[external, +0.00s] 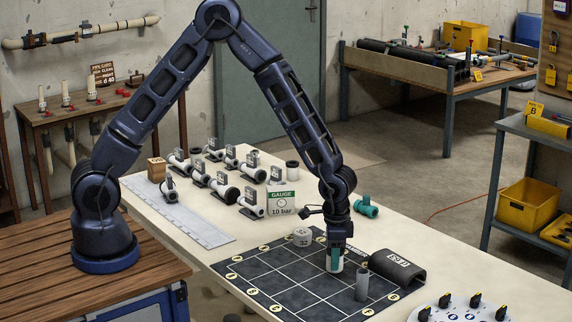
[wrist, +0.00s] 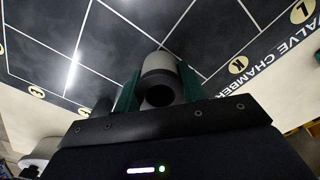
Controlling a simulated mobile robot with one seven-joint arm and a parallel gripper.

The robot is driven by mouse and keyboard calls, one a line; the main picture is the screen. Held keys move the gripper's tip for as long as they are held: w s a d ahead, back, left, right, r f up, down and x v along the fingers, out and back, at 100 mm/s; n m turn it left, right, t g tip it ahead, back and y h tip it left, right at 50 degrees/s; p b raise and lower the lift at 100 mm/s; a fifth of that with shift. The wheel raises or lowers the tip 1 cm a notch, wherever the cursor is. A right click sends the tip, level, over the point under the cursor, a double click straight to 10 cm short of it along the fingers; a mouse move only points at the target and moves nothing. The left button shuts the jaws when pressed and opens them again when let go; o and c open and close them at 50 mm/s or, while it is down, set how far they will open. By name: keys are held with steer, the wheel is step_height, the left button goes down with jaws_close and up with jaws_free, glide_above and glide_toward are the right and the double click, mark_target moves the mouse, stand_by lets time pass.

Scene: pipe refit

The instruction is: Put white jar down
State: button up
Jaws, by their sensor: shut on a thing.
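My gripper (external: 335,258) is over the dark gridded mat (external: 285,297), pointing down, with its teal fingers shut on the white jar (external: 335,268). The jar is upright, low at the mat; I cannot tell whether its base touches. In the wrist view my gripper (wrist: 160,88) has a teal finger on each side of the jar (wrist: 157,64), which shows a pale side and a dark round opening. The fingers hide part of the jar.
A grey upright cylinder (external: 362,284) stands on the mat just right of the jar. A black half-round cover (external: 398,268) lies at the mat's right edge. A white cap marked 32 (external: 302,237) is at the back. Several pipe valves (external: 222,187) stand farther back. The mat's front-left squares are clear.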

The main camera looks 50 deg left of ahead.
steer(key=shift+f, duration=0.55)
steer(key=o, duration=1)
steer(key=shift+f, duration=0.1)
step_height(320, 180, up, 12)
steer(key=s+a+r+n+t+y, duration=0.1)
steer(key=s+a+r+n, duration=0.15)
steer(key=a+r, duration=0.85)
steer(key=s+a+r+n+t, duration=0.1)
steer(key=s+a+r+n, duration=0.15)
steer(key=a+r, duration=0.8)
steer(key=s+a+r+n+t, duration=0.1)
steer(key=s+a, duration=0.5)
steer(key=s+a+r+n, duration=0.1)
steer(key=s+a, duration=0.5)
steer(key=s, duration=0.1)
steer(key=s+a+r+n+t+h, duration=0.1)
steer(key=s+a+r, duration=0.1)
steer(key=s+a, duration=0.4)
steer(key=shift+s+a+t, duration=0.2)
steer(key=shift+a+t, duration=0.1)
steer(key=shift+a, duration=0.25)
